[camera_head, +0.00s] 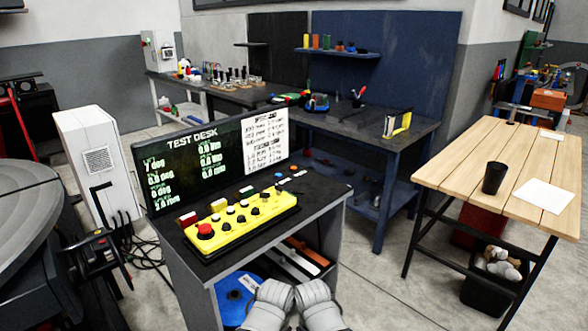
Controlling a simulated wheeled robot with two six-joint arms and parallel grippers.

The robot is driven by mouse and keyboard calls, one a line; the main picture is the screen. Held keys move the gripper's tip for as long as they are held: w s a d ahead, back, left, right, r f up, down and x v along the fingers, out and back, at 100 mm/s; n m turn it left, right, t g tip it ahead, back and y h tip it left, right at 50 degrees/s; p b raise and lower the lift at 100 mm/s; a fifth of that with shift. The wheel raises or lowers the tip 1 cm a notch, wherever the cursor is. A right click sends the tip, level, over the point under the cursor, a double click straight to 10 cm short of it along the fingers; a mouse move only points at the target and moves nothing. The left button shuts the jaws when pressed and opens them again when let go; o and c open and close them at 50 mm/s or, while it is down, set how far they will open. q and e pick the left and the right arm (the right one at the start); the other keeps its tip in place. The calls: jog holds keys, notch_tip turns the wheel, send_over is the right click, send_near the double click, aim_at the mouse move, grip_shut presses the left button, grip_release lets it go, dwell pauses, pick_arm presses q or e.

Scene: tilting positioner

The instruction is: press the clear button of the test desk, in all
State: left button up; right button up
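The test desk (320,208) stands in front of me, with a wide screen (222,158) at its back edge headed "TEST DESK". The screen shows several green readings on the left and a white page of text on the right. A yellow control panel (262,219) lies on the desk top. It carries a large red mushroom button (205,231), several white-topped buttons and several black knobs. Their labels are too small to read, so I cannot tell which is the clear button.
A white cabinet (93,146) and cables stand left of the desk. A large grey round plate (32,206) is at the far left. A wooden table (470,160) with a black cup (494,178) is at right. Open floor lies between desk and table.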

pick_arm(q)
grip_shut()
dwell(0.9)
